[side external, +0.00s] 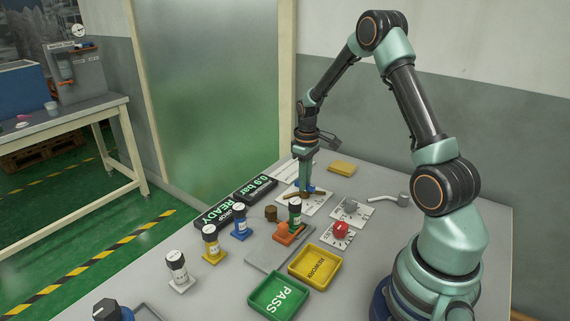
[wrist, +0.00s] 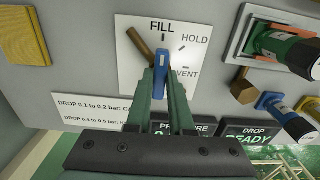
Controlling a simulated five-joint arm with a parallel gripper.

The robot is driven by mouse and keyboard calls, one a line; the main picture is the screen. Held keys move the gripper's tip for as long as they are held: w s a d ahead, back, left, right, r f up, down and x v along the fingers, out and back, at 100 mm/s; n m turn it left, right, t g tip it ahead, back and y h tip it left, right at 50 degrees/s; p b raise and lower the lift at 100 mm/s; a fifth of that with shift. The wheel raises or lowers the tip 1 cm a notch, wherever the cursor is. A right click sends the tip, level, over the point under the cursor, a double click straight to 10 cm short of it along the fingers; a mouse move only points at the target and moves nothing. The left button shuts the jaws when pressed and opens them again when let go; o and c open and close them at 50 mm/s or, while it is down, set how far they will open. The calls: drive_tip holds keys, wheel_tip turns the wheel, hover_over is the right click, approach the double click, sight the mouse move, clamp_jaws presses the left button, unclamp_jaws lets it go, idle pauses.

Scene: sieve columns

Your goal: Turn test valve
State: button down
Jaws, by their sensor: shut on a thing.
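The test valve is a white dial plate (wrist: 133,75) marked FILL, HOLD and VENT, with a blue handle (wrist: 161,58) at its middle. The handle's far end points toward the FILL mark. A brown bar (wrist: 140,42) lies slanted beside it on the plate, left of FILL. My gripper (wrist: 163,78) is shut on the blue handle, its green fingers on either side of it. In the side external view my gripper (side external: 306,184) reaches straight down onto the valve plate (side external: 317,205); its fingers partly hide the handle.
A green column (side external: 295,216) stands in an orange holder (side external: 289,234). Blue, yellow and white columns stand left. The pressure display (side external: 256,187) reads 0.9 bar; the drop display (side external: 220,214) reads READY. PASS (side external: 268,308) and yellow (side external: 300,280) trays are in front. A red knob (side external: 340,229) is nearby.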

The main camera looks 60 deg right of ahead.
drive_tip(key=shift+r, duration=0.1)
drive_tip(key=c, duration=0.8)
unclamp_jaws()
wheel_tip(320, 180, up, 12)
drive_tip(key=shift+r, duration=0.1)
drive_tip(key=s+a+r+t, duration=0.2)
drive_tip(key=s+a+r, duration=0.1)
drive_tip(key=a, duration=0.4)
drive_tip(key=s+a+r+t, duration=0.1)
drive_tip(key=s+a+r, duration=0.2)
drive_tip(key=a, duration=0.4)
drive_tip(key=s+a+r+t, duration=0.2)
drive_tip(key=s+a+r, duration=0.1)
drive_tip(key=a, duration=0.4)
drive_tip(key=shift+s+a+t, duration=0.25)
drive_tip(key=shift+s+t, duration=0.05)
drive_tip(key=shift+s, duration=0.2)
